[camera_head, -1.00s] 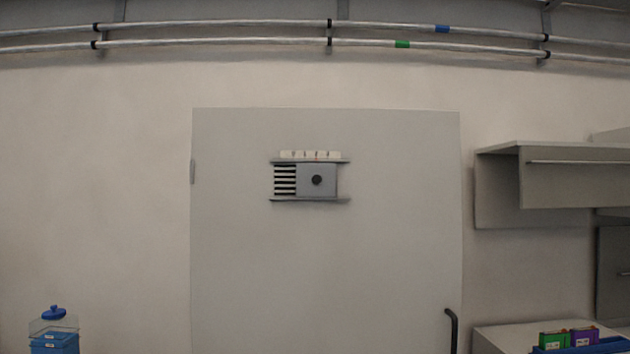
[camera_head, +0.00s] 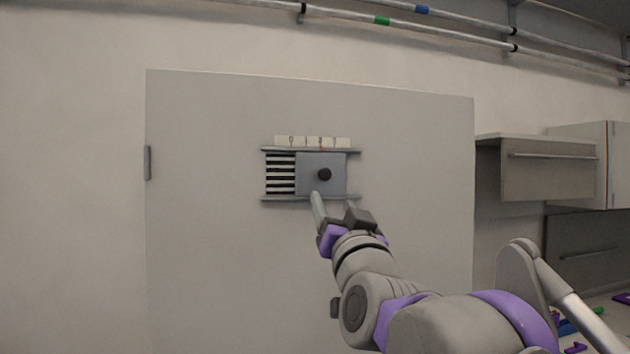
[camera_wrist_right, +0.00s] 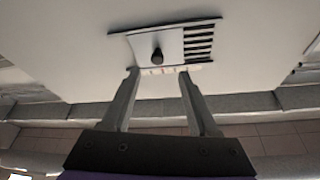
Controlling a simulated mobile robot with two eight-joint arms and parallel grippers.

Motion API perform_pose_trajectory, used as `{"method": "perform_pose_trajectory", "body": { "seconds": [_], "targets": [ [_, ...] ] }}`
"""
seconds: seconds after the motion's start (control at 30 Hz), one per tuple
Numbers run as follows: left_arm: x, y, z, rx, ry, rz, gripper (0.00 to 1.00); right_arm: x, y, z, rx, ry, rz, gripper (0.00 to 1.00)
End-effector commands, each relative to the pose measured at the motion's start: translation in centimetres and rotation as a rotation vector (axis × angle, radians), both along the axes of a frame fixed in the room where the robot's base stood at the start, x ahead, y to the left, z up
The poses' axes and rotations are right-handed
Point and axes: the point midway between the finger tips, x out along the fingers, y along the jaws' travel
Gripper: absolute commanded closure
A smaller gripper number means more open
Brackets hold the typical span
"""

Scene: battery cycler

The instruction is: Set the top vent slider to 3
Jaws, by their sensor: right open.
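The top vent has a grey slider plate (camera_head: 308,178) between two horizontal rails on a large grey door (camera_head: 230,240). A black round knob (camera_head: 324,174) sits on the plate, and open slats (camera_head: 280,174) show to its left. A white number strip (camera_head: 312,141) runs above; a small red mark on the plate's top edge appears under the third label, probably 2. My right gripper (camera_head: 333,202) is open and empty, just below the knob in the picture. In the right wrist view the knob (camera_wrist_right: 157,56) lies beyond and between the open fingertips, apparently untouched. My left gripper is not in view.
Wall cabinets (camera_head: 550,172) hang right of the door. Pipes (camera_head: 400,22) run along the top of the wall. The door surface around the vent is clear. Small colored items lie at the lower right, partly behind my arm.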

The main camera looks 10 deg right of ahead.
Motion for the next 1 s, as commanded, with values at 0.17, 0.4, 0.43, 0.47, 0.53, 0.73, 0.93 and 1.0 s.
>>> {"method": "perform_pose_trajectory", "body": {
  "seconds": [0.17, 0.4, 0.43, 0.47, 0.53, 0.73, 0.93, 1.0],
  "targets": [
    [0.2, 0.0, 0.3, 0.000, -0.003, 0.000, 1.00, 0.8, -0.2, 1.1, 0.004, -0.016, -0.005, 0.40],
    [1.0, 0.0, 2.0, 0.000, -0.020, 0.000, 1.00, 4.7, -0.4, 2.8, 0.003, -0.017, -0.005, 0.40],
    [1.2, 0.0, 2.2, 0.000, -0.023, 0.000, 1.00, 5.2, -0.5, 3.0, 0.004, -0.017, -0.004, 0.40],
    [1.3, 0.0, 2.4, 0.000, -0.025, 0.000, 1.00, 5.7, -0.5, 3.2, 0.004, -0.017, -0.004, 0.40],
    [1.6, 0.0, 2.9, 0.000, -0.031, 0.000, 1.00, 6.8, -0.6, 3.7, 0.004, -0.017, -0.005, 0.40],
    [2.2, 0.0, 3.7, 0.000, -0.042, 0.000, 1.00, 9.1, -0.8, 4.4, 0.004, -0.016, -0.005, 0.40],
    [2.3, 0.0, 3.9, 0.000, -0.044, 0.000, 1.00, 9.9, -0.8, 4.5, 0.004, -0.013, -0.004, 0.40],
    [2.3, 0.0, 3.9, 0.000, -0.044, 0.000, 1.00, 9.9, -0.8, 4.5, 0.004, -0.012, -0.004, 0.40]
  ]
}}
